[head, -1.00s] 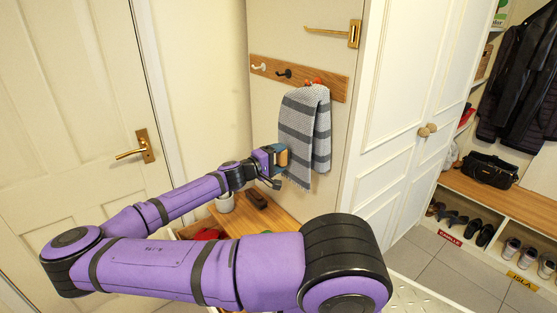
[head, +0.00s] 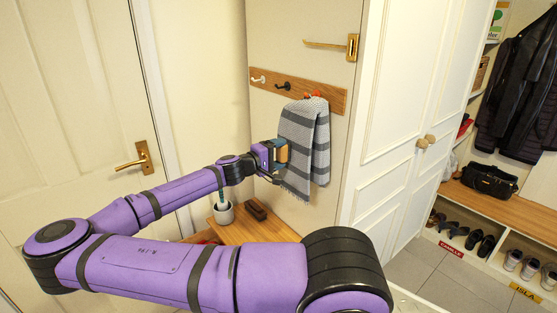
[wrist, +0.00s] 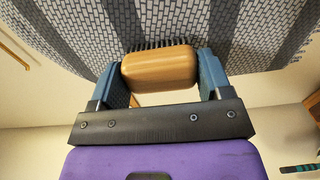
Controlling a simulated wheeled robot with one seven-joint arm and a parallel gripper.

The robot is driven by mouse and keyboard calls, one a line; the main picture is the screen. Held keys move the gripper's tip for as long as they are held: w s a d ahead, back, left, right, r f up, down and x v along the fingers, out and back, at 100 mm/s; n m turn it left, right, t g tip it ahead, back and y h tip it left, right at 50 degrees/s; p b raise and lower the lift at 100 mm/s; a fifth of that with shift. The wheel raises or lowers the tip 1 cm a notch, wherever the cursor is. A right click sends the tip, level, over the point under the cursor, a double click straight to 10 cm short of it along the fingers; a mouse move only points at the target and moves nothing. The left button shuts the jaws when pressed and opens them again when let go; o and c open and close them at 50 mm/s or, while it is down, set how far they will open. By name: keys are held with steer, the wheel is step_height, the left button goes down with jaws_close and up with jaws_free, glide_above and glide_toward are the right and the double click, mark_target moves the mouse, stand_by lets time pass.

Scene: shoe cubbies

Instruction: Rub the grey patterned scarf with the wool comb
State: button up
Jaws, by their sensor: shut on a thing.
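The grey patterned scarf (head: 303,140), with darker stripes and a fringe at its lower end, hangs from the hook rail. It fills the upper part of the wrist view (wrist: 170,20). My gripper (head: 279,152) is at the scarf's left side and is shut on the wool comb (wrist: 158,68). The comb has a wooden back and dark bristles. The bristles point at the scarf and appear to touch it. In the head view only a small tan part of the comb (head: 282,154) shows at the jaws.
A pale pot (head: 223,213) and a dark brown block (head: 256,209) stand on the wooden bench (head: 255,232) below. A white cupboard (head: 395,120) stands to the right.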

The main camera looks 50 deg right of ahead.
mark_target(278, 161)
steer(key=shift+d+r, duration=0.15)
steer(key=shift+r, duration=0.75)
steer(key=shift+d+r, duration=0.1)
steer(key=shift+r, duration=0.8)
steer(key=shift+f, duration=0.15)
steer(key=shift+s+f, duration=0.1)
steer(key=shift+f, duration=1.45)
steer(key=shift+a+f, duration=0.15)
steer(key=shift+f, duration=3.2)
steer(key=shift+w, duration=0.25)
steer(key=shift+a+r, duration=0.1)
steer(key=shift+r, duration=1.6)
steer(key=shift+d+r, duration=0.2)
steer(key=shift+r, duration=3)
steer(key=shift+d+r, duration=0.1)
steer(key=shift+d, duration=0.05)
